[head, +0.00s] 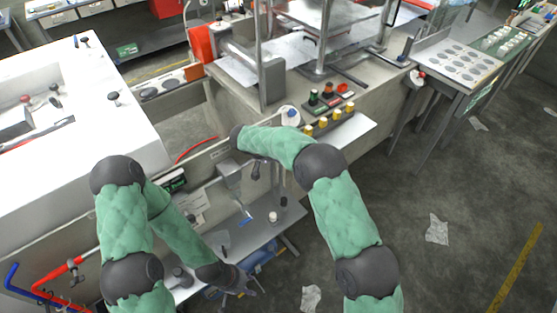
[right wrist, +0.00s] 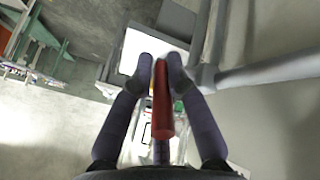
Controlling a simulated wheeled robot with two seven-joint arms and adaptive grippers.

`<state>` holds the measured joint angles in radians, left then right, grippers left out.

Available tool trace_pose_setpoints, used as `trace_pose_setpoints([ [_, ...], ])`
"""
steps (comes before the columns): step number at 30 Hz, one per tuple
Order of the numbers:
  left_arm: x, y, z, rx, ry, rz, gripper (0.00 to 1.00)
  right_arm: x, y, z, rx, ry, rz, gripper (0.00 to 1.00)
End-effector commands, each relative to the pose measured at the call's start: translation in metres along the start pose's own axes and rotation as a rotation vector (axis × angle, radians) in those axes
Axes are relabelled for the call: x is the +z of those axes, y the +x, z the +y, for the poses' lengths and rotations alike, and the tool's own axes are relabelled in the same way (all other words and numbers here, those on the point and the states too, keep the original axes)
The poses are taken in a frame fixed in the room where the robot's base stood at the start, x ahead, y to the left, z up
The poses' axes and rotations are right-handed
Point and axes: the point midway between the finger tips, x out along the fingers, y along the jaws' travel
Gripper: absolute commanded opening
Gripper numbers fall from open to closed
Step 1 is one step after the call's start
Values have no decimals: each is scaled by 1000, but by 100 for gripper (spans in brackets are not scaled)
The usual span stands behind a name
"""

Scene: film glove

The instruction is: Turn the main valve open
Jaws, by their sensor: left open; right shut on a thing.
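A red handle (right wrist: 162,105), which looks like the lever of the main valve, shows in the right wrist view. My right gripper (right wrist: 160,62) has its two dark fingers closed on either side of this handle. In the head view my right arm reaches up to the bench front, and its gripper and the handle cannot be made out there. My left gripper (head: 238,281) is open and empty, low in the head view beside the small grey shelf table. The valve's body is hidden in both views.
A white-topped machine (head: 75,110) stands at the left. Red and blue pipes (head: 50,285) run at the lower left. A grey shelf table (head: 262,232) with small items lies between my arms. The floor (head: 460,200) at right is mostly clear, with paper scraps.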

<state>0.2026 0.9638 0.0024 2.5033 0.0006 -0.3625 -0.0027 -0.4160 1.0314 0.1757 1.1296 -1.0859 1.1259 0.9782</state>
Motion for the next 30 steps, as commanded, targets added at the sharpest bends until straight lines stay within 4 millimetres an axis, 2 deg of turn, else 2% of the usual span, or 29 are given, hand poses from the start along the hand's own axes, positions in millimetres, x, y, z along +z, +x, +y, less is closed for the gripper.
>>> trace_pose_setpoints([
  [10, 0, 0, 0, 0, 0, 0, 48, -4, -3, -1, -5, 1, 11, 0],
  [11, 0, 0, 0, 0, 0, 0, 48, -4, -3, -1, -5, 1, 11, 22],
  [12, 0, 0, 0, 0, 0, 0, 48, -4, -3, -1, -5, 1, 11, 33],
  [13, 0, 0, 0, 0, 0, 0, 48, -3, -3, -1, -4, 1, 10, 39],
  [23, 0, 0, 0, 0, 0, 0, 48, -1, -2, 0, -1, 0, 4, 39],
  [26, 0, 0, 0, 0, 0, 0, 48, -2, -8, 0, -1, 0, 5, 39],
  [30, 0, 0, 0, 0, 0, 0, 48, -2, -27, -1, -1, -1, 7, 39],
])
